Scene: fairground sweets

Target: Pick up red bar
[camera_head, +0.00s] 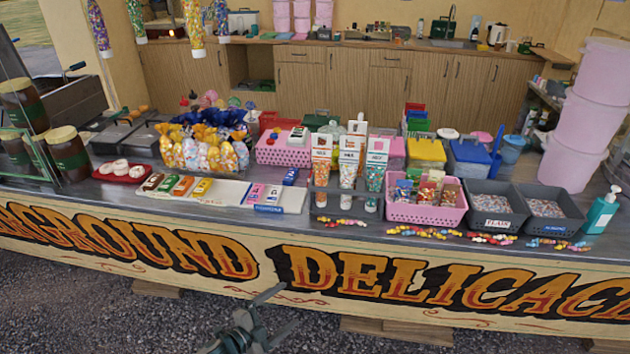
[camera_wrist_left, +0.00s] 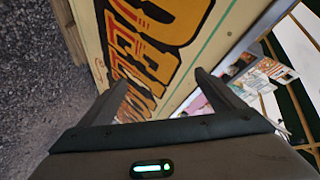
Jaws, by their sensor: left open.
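A row of small wrapped bars lies at the left front of the counter in the head view. One of them looks red-orange, and I take it as the red bar (camera_head: 167,184). My left gripper (camera_head: 282,309) is in front of the counter, low over the gravel and well away from the bars. Its two fingers stand apart with nothing between them in the left wrist view (camera_wrist_left: 160,88). My right gripper is not in view.
The painted counter front (camera_head: 180,245) stands between my gripper and the bars. A white board (camera_head: 220,192) lies right of the bars, a red tray (camera_head: 120,176) with white pieces to their left. Bagged sweets (camera_head: 205,155) stand behind. Tubes (camera_head: 348,160) and a pink basket (camera_head: 425,214) are further right.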

